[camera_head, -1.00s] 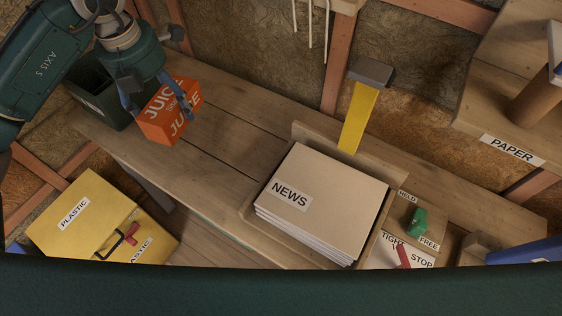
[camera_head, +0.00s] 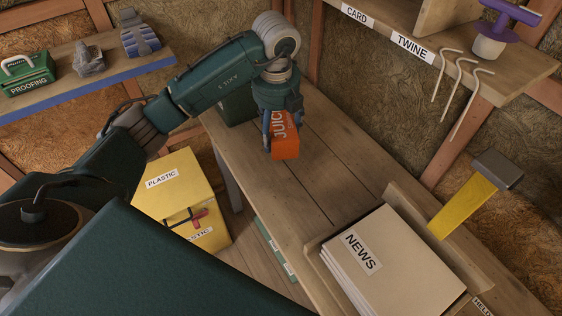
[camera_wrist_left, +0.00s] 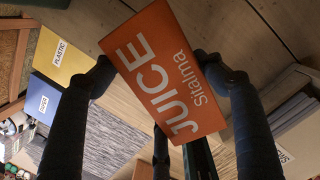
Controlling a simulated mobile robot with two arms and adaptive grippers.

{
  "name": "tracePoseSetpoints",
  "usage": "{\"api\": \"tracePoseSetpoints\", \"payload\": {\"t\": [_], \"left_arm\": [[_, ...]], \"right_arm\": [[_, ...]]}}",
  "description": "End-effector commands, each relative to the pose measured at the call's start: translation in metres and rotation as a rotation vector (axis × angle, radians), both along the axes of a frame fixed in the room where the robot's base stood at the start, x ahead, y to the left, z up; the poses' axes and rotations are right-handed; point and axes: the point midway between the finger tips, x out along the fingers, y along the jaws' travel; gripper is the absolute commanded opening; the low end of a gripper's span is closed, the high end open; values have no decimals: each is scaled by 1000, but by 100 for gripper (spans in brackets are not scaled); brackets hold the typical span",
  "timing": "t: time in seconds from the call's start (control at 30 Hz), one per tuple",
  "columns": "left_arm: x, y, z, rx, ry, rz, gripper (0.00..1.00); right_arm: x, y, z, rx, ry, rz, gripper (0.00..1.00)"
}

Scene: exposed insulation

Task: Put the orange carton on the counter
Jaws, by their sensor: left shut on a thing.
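The orange carton (camera_head: 286,139), with "JUICE" in white, is held in my left gripper (camera_head: 282,124) at the far left part of the wooden counter (camera_head: 335,165). The gripper points down and its fingers are on either side of the carton. The left wrist view shows the tilted carton (camera_wrist_left: 165,72) between both fingers (camera_wrist_left: 155,65). I cannot tell whether its underside touches the counter. My right gripper is not in view.
A dark green bin (camera_head: 237,106) stands close behind and left of the carton. A NEWS stack (camera_head: 400,262) in a wooden tray and a yellow-handled tool (camera_head: 463,206) are to the right. A yellow PLASTIC box (camera_head: 170,184) is below left. The middle counter is clear.

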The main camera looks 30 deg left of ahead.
Motion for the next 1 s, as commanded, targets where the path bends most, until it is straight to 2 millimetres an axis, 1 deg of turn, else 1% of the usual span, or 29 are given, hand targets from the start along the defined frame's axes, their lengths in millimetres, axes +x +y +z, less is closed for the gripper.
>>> {"api": "tracePoseSetpoints", "payload": {"t": [0.03, 0.2, 0.3, 0.53, 0.73, 0.83, 1.0], "left_arm": [[-2, 0, -12, 0, 8, 1, 53], [-2, 0, -55, 1, 6, 0, 53], [-1, 0, -73, 1, 3, -2, 53], [-1, 0, -95, 0, 1, -1, 53], [-1, 0, -124, -1, 2, -2, 53], [0, 0, -130, 0, 0, -2, 53], [0, 0, -131, 0, -1, -2, 53]], "right_arm": [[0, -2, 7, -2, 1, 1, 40], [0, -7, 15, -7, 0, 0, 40], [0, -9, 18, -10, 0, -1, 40], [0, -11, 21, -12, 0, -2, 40], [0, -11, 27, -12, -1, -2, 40], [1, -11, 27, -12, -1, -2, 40], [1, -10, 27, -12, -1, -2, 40]]}}
